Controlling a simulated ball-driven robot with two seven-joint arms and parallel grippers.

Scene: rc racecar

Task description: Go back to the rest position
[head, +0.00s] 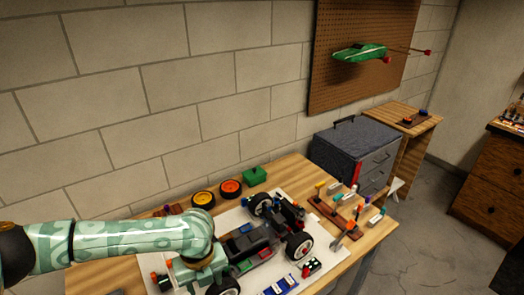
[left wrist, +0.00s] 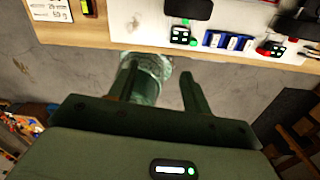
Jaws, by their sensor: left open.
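The RC racecar (head: 262,243), with black wheels and a partly open chassis, sits on a white mat on the wooden table. My left arm enters the head view from the left and bends down over the near side of the car. My right gripper is in neither view.
A tool rack (head: 345,210) stands at right. A dark toolbox (head: 355,150) is beyond the table. The wooden table edge (left wrist: 90,38) is close to the left gripper. Floor is clear at right.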

